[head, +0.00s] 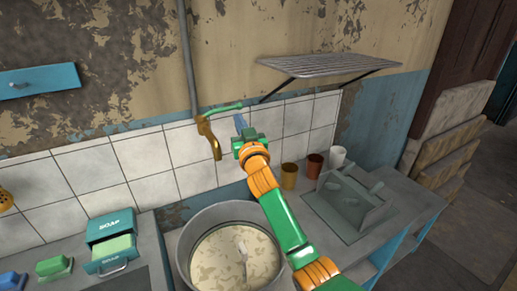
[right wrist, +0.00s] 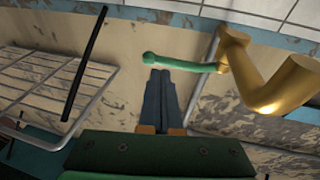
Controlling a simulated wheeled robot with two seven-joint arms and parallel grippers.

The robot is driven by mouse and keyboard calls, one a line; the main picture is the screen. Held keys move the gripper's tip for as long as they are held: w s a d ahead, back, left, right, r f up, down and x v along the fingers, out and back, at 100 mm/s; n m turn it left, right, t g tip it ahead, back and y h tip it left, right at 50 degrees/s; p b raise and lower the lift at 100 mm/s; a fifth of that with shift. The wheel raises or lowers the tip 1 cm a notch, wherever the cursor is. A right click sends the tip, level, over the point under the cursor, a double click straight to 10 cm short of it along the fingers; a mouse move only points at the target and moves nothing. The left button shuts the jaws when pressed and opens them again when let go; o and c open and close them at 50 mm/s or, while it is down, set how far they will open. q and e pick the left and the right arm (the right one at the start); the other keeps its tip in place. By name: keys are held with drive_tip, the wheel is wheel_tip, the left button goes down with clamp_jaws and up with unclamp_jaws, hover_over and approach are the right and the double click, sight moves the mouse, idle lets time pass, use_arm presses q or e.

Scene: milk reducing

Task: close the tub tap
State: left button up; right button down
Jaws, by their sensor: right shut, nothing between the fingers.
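The tap has a brass spout (head: 210,140) on the tiled wall, bending down above the round grey tub (head: 183,258). Its green handle (head: 222,108) sticks out to the right of the spout. In the right wrist view, the brass body (right wrist: 265,88) is at the right and the green handle (right wrist: 190,66) runs left to a rounded end. My right gripper (head: 239,120) is just right of the handle's end, with its blue fingers (right wrist: 165,75) shut together and empty. The fingertips overlap the handle near its rounded end; I cannot tell if they touch it. My left gripper is out of view.
A wire shelf (head: 325,64) juts from the wall at the upper right. A grey dish rack (head: 350,200) and several cups (head: 314,166) stand right of the tub. A soap box (head: 110,235) stands to the left. A pipe (head: 187,60) runs up the wall.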

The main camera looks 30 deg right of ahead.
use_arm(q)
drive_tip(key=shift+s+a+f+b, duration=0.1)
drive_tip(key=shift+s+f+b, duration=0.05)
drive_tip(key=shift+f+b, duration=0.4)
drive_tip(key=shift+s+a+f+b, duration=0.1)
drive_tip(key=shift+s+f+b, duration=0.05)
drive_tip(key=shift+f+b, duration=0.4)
use_arm(e)
drive_tip(key=d+v, duration=0.2)
drive_tip(key=v, duration=0.8)
drive_tip(key=shift+s, duration=0.45)
drive_tip(key=shift+a+f, duration=0.1)
